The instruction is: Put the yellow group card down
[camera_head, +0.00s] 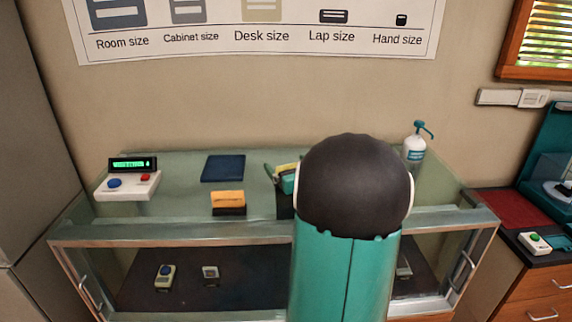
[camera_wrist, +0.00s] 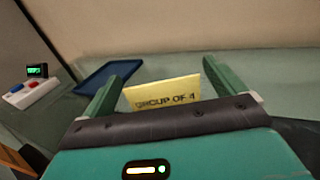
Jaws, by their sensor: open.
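The yellow group card (camera_wrist: 163,94), printed "GROUP OF 4", is between the two green fingers of my gripper (camera_wrist: 168,66) in the wrist view. The fingers are spread apart, with gaps between them and the card. The card's lower edge is hidden behind the gripper body. In the head view a bit of the yellow card (camera_head: 286,169) shows at my gripper (camera_head: 284,180), left of my arm's dark joint, over the glass counter (camera_head: 185,215). I cannot tell whether its bottom touches the counter.
A dark blue tray (camera_head: 223,168) lies left of my gripper. An orange block on a dark base (camera_head: 228,202) is in front of it. A device with a green display (camera_head: 128,185) stands at the left, a pump bottle (camera_head: 415,147) at the right. The wall is close behind.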

